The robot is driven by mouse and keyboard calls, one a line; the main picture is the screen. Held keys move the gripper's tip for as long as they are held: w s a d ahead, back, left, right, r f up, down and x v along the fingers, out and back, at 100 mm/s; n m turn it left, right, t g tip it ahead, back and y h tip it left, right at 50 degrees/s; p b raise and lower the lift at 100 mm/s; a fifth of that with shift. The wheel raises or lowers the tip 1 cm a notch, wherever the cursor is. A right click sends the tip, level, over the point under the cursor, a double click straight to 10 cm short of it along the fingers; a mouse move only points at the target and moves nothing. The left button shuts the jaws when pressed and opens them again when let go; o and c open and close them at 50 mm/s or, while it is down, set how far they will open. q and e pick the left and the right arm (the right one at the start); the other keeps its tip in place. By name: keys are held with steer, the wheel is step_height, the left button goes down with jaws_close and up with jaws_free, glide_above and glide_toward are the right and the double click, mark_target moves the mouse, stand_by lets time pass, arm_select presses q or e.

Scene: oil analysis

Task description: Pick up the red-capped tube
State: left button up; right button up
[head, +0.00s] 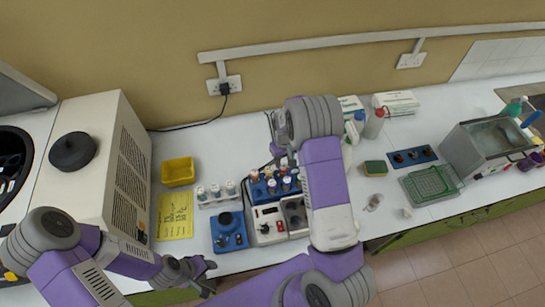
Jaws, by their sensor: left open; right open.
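Several small tubes stand in a blue rack (262,191) on top of a white-and-grey device. Some caps there look reddish or orange, including one tube (272,186) near the middle; they are too small to tell apart surely. My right gripper (281,158) is open just behind and above this rack, partly hidden by its own wrist; I see nothing held in it. My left gripper (208,278) is open and empty near the table's front edge, left of and in front of the device.
A white rack (219,202) with pale-capped tubes and a blue device (229,232) stand left of the blue rack. A yellow bin (178,172), yellow sheet (175,215) and large white machine (92,165) lie further left. Right are a sponge (376,168), blue tray (400,159) and green rack (431,184).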

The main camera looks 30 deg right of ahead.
mark_target(283, 167)
steer(key=shift+w+f, duration=0.1)
steer(key=shift+f, duration=0.1)
arm_select(q)
steer(key=shift+s+r, duration=0.15)
steer(key=shift+s, duration=0.45)
arm_select(e)
steer(key=shift+s+f, duration=0.6)
steer(key=shift+s, duration=0.05)
steer(key=shift+f, duration=0.35)
arm_select(q)
steer(key=f+b, duration=0.2)
steer(key=shift+w+f+b, duration=0.2)
steer(key=shift+f+b, duration=0.1)
arm_select(e)
steer(key=f, duration=0.2)
steer(key=w+f, duration=0.1)
steer(key=f, duration=0.1)
arm_select(q)
steer(key=shift+s+f, duration=0.1)
steer(key=shift+f, duration=0.05)
arm_select(e)
steer(key=shift+s+f, duration=0.1)
steer(key=shift+f, duration=0.3)
steer(key=shift+r, duration=0.1)
steer(key=c, duration=0.7)
